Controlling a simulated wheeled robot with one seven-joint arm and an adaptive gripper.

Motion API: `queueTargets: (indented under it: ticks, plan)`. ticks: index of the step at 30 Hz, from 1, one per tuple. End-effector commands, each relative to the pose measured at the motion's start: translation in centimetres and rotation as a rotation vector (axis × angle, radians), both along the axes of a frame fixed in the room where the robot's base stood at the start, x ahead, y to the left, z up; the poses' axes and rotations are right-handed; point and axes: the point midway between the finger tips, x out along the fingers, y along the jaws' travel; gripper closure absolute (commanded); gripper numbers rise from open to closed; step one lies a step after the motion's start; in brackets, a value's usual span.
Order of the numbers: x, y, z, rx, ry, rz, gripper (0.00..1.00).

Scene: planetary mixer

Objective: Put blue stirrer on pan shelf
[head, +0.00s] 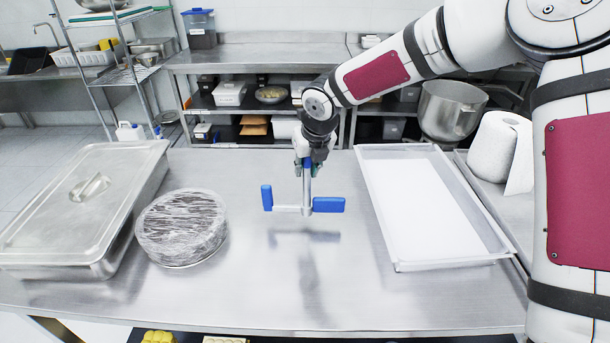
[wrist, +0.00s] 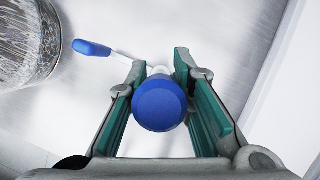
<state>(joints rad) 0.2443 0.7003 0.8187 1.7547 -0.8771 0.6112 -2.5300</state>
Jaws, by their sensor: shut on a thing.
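In the wrist view, the gripper's green-lined fingers (wrist: 160,69) stand on either side of the shaft, and the stirrer's round blue end (wrist: 160,105) faces the camera. A wire rack (head: 126,74) at the back left and a low shelf (head: 236,108) under the back counter both hold containers. I cannot tell which is the pan shelf.
On the table (head: 345,300) stand a lidded steel pan (head: 91,190) at left, a wrapped round container (head: 181,227) beside it, and a white-lined tray (head: 427,205) at right. A paper roll (head: 493,147) and large steel bowl (head: 450,108) are farther right. The front middle is clear.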

Motion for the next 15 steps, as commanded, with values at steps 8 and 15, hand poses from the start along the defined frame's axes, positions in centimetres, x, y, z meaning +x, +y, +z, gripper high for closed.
queueTargets:
  ticks: [8,15]
  plan:
    - [1.1,0.4,0.0,0.002,-0.001,0.000,1.00]
    - [1.2,0.5,-1.8,0.000,0.000,0.002,1.00]
